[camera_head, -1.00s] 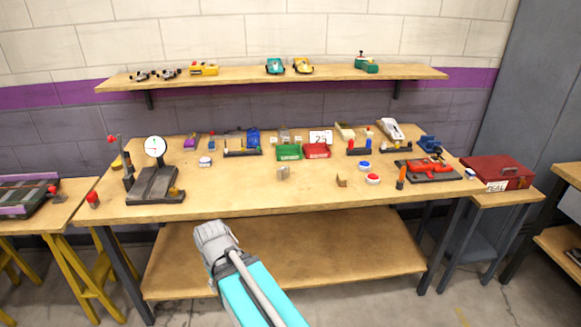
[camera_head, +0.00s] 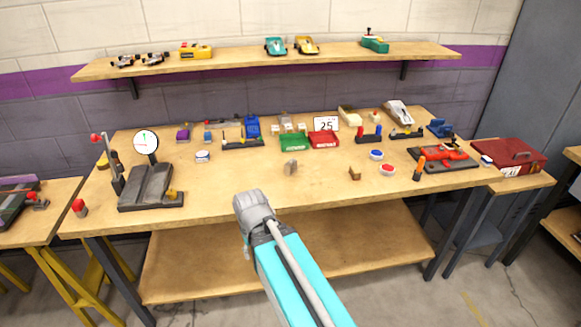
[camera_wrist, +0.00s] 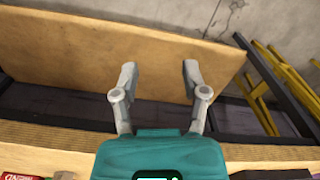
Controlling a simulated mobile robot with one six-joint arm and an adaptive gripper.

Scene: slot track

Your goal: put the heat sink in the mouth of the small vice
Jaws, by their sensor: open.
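A small blue vice-like thing (camera_head: 440,128) stands at the back right of the bench. Another blue thing (camera_head: 252,126) stands at the back left of the middle; I cannot tell for sure which is the small vice. My gripper (camera_head: 250,203) is in front of the bench's front edge, below and left of the grey block. In the wrist view my gripper (camera_wrist: 160,75) has its two fingers apart with nothing between them.
The bench top (camera_head: 240,185) is clear around the grey block. Green (camera_head: 293,142) and red (camera_head: 323,139) bins stand behind it. A brown piece (camera_head: 355,173) and red-and-blue buttons lie right. A dial gauge stand (camera_head: 146,142) is left. A lower shelf (camera_head: 220,255) runs under the bench.

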